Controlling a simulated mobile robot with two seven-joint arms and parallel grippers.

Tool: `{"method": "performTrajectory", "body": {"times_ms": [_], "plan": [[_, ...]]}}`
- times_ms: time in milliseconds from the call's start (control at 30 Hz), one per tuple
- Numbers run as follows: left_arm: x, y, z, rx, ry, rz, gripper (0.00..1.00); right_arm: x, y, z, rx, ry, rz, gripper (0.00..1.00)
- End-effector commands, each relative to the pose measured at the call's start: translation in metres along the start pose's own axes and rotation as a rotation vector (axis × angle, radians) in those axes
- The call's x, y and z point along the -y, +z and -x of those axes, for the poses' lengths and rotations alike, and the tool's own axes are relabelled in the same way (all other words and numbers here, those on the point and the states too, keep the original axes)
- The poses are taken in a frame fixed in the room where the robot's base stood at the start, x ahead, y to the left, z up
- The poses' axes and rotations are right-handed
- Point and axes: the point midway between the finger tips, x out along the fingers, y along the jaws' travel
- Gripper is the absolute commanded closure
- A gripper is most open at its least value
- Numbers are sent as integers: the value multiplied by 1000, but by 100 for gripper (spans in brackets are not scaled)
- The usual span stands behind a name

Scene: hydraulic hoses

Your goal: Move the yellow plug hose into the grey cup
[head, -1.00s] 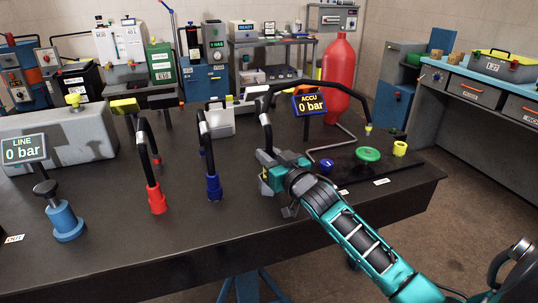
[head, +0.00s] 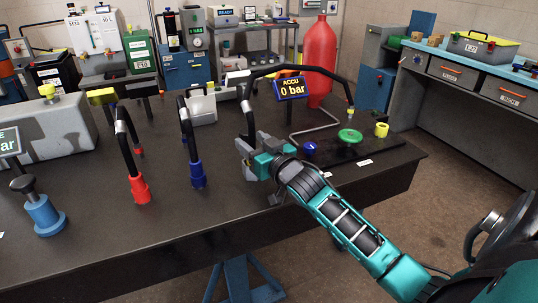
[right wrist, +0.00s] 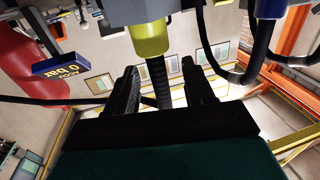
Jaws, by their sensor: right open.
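In the right wrist view, which is upside down, the yellow plug (right wrist: 150,40) is at the top middle. Its black hose (right wrist: 157,82) runs between the two dark fingers of my right gripper (right wrist: 160,85), which is open around it. In the head view this hose (head: 249,122) comes down to my right gripper (head: 245,148), and the gripper hides the plug. The hose arches right to a yellow-tipped end (head: 350,112) over the panel. A grey part (right wrist: 150,8) lies beyond the plug; I cannot tell whether it is the grey cup. My left gripper is not in view.
A red plug hose (head: 139,188) and a blue plug hose (head: 197,174) stand left of my gripper. The black panel (head: 350,153) at right bears a green wheel (head: 350,135), a blue cup (head: 310,147) and a yellow cup (head: 381,130).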

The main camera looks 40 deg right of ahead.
Motion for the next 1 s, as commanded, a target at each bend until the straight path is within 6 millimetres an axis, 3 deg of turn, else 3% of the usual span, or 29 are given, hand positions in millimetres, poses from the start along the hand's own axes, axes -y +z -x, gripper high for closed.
{"method": "performTrajectory", "body": {"times_ms": [33,600,1000], "plan": [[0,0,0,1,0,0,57,0,9,9,20,1,-2,47],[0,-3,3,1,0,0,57,0,2,106,8,1,1,47],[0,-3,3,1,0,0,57,0,0,120,2,1,2,47]]}}
